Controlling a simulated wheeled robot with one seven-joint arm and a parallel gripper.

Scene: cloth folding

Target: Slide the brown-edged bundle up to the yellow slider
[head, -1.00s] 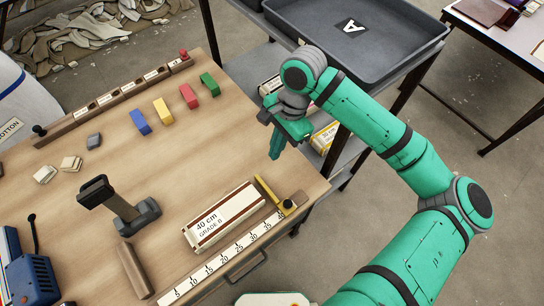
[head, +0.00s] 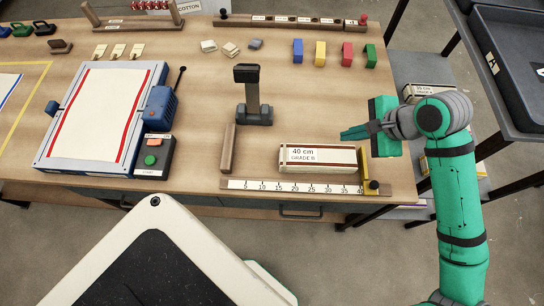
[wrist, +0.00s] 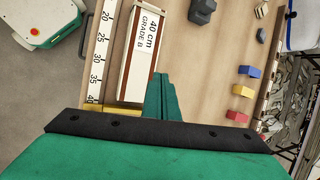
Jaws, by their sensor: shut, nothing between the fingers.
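The brown-edged bundle (head: 320,158), a long white pack marked "40 cm GRADE B", lies flat behind the ruler strip (head: 290,187). It also shows in the wrist view (wrist: 143,50). The yellow slider (head: 366,166) stands at the bundle's right end, by the ruler's 40 mark. They are very close; I cannot tell whether they touch. In the wrist view only part of the slider (wrist: 112,108) shows. My gripper (head: 343,134) is shut and empty, its fingers pointing left behind the bundle's right end. In the wrist view the fingers (wrist: 160,80) are together beside the bundle.
A brown bar (head: 227,148) lies left of the bundle. A black stand (head: 252,100) rises behind it. Blue, yellow, red and green blocks (head: 346,52) line the back. A blue-framed press (head: 100,115) is at left. The table's front edge is just beyond the ruler.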

